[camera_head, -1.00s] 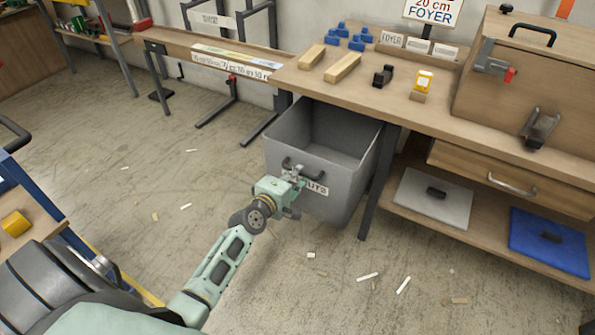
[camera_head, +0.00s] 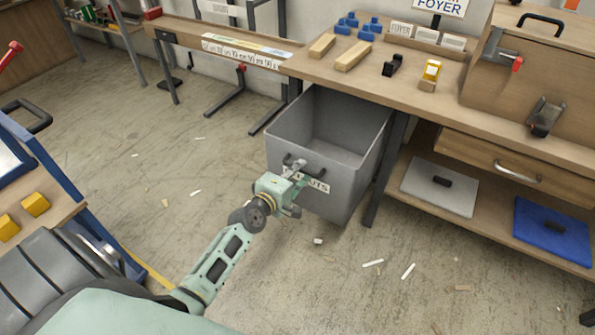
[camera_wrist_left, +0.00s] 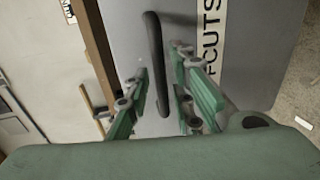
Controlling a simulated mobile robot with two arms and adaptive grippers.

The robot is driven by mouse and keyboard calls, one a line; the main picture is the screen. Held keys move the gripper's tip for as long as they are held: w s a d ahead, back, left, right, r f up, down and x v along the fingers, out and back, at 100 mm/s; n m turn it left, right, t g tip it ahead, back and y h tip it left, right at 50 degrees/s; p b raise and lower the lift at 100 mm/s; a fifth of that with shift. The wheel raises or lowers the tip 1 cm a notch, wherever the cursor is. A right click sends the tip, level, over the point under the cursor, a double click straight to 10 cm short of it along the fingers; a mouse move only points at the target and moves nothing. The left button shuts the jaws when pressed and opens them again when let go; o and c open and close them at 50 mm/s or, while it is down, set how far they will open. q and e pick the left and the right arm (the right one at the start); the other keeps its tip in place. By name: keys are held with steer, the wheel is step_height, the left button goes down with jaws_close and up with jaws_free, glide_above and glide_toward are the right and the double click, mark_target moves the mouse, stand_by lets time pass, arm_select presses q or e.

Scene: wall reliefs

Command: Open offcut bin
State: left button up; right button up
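The grey offcut bin (camera_head: 325,170) stands pulled out from under the workbench, its open top showing an empty-looking inside. Its front has a dark bar handle and a white label partly hidden by my gripper. My left gripper (camera_head: 296,172) is at this handle. In the left wrist view, the dark handle (camera_wrist_left: 155,60) runs between the two green fingers of the left gripper (camera_wrist_left: 160,62). The fingers are apart, one each side of the handle, with small gaps visible. The label (camera_wrist_left: 210,50) shows beside the right finger. My right gripper is not in view.
The workbench (camera_head: 420,85) carries wooden blocks, blue pieces and a yellow item. A bench leg (camera_head: 385,180) stands right of the bin. A lower shelf holds a grey and a blue panel (camera_head: 550,232). A blue-framed cart (camera_head: 60,180) is at left. The floor between has scattered offcuts.

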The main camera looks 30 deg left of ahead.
arm_select(q)
steer(key=shift+o, duration=0.2)
steer(key=v, duration=1.2)
stand_by(0.4)
